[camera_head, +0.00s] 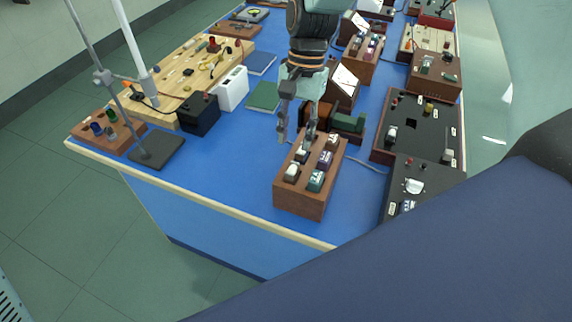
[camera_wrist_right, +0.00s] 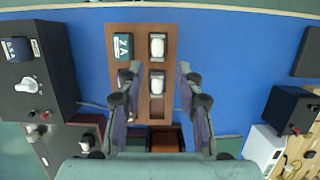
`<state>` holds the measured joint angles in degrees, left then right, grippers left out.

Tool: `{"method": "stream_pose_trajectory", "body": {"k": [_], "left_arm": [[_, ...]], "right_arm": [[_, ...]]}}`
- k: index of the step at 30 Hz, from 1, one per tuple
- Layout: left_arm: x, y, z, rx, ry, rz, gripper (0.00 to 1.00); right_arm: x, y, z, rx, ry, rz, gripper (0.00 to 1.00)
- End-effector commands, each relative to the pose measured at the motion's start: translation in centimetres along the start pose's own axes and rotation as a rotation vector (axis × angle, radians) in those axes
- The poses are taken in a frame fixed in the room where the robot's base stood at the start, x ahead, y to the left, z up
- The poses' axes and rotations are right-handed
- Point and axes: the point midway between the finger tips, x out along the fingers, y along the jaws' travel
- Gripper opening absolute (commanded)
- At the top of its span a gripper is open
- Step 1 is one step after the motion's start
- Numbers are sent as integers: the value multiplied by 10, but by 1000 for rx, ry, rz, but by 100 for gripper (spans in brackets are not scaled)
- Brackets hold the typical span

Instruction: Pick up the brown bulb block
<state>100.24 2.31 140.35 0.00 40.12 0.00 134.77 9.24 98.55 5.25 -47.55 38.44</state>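A brown block (camera_head: 300,206) with several white, teal and purple bulb-like pieces on top sits on the blue bench near its front edge. It also shows in the right wrist view (camera_wrist_right: 142,42), with white and dark green pieces on it. My right gripper (camera_head: 296,138) is open and empty, pointing down at the block's far end. In the wrist view its fingertips (camera_wrist_right: 158,72) are apart: one overlaps the block, the other lies past its right side. I cannot tell how high they are above it. My left gripper is not in view.
A brown and green piece (camera_head: 348,122) stands just behind the block. Black panels (camera_head: 408,130) stand at right. A black box (camera_head: 200,115), a white box (camera_head: 232,88) and a rod stand (camera_head: 157,150) are at left. Blue surface left of the block is clear.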

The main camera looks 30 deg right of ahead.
Motion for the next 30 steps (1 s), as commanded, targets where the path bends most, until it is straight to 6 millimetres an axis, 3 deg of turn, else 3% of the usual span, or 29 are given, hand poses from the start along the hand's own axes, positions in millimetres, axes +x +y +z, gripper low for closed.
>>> {"method": "stream_pose_trajectory", "body": {"k": [11, 18, 29, 30], "left_arm": [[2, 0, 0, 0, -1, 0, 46], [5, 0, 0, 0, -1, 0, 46], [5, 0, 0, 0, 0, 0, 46], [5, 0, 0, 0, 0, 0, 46]], "right_arm": [[37, 6, 5, -1, -1, 2, 36], [71, 6, 5, 0, -2, 2, 36], [78, 3, 2, -1, 1, -1, 36], [78, 3, 2, -1, 1, -1, 32]]}}
